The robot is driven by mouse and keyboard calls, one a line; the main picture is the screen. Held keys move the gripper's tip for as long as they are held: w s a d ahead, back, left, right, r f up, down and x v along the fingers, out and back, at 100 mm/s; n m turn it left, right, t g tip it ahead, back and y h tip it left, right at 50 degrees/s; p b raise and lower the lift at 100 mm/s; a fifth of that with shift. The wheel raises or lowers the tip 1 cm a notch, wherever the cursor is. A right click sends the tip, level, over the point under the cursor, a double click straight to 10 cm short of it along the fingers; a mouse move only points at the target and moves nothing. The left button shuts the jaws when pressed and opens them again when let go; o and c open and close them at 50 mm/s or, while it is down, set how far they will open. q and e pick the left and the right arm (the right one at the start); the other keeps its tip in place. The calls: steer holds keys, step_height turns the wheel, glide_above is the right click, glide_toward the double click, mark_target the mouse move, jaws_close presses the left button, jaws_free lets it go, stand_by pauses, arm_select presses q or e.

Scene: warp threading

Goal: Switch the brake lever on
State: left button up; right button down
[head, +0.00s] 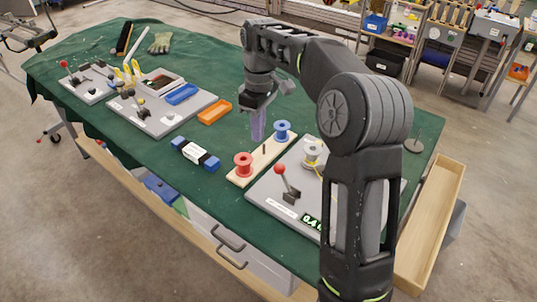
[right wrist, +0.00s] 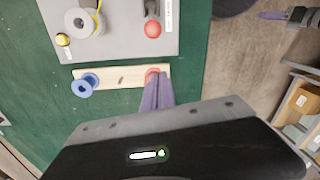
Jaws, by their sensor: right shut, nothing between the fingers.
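A lever with a red ball knob (head: 280,170) and black base stands on a grey board (head: 262,191) at the front right. I take it as the brake lever; its on or off setting cannot be read. The red knob (right wrist: 153,29) also shows in the right wrist view. My right gripper (head: 258,126), with purple fingers, is shut and empty above the cloth, behind the wooden spool strip and apart from the lever. Its fingertips (right wrist: 156,80) show in the right wrist view, overlapping the red spool. My left gripper (right wrist: 268,15) shows partly in the right wrist view.
The wooden strip (head: 238,179) carries a red spool (head: 243,163) and a blue spool (head: 282,130). A grey spool (head: 312,150) stands on the board. A blue-ended block (head: 196,153) and orange tray (head: 214,112) lie left. Another red-knobbed lever (head: 63,65) stands far left.

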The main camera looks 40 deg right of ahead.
mark_target(286, 182)
steer(key=s+d+f+p, duration=0.1)
steer(key=s+f+p, duration=0.1)
steer(key=f, duration=0.6)
steer(key=shift+s+f, duration=0.35)
steer(key=shift+s, duration=0.4)
